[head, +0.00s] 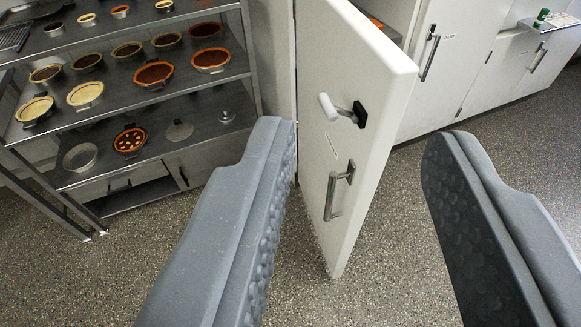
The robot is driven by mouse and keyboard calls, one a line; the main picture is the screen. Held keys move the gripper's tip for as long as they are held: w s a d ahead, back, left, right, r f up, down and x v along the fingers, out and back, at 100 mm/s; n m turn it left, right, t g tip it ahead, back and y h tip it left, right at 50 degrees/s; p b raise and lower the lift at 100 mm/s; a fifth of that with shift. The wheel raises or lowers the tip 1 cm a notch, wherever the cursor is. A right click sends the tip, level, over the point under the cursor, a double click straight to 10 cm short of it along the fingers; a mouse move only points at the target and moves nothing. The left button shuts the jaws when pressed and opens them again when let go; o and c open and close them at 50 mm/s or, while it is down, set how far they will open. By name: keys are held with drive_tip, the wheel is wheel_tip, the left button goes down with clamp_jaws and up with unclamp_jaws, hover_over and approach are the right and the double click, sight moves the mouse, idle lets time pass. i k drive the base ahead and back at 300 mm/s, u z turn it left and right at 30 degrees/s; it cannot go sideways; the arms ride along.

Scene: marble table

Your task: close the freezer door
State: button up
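The white freezer door (352,95) stands open in the middle of the view, its edge turned toward me. It carries a white lever on a black mount (345,110) and a metal pull handle (340,190) below it. Part of the freezer opening (385,22) shows behind the door at the upper right. My gripper (360,140) is open and empty, with its grey padded fingers wide apart. In the picture the door lies between the two fingers, nearer the left one. I cannot tell how far the door is from the fingertips. The left finger covers some of the floor beside the door.
A metal shelf rack (150,100) with several pies and tins stands at the left. White cabinets (480,70) with metal handles line the right, with a small metal ledge (552,24) holding a green item. The speckled floor (390,240) is clear right of the door.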

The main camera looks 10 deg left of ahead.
sight(341, 54)
drive_tip(key=u, duration=0.1)
drive_tip(key=i, duration=1)
drive_tip(key=z, duration=0.1)
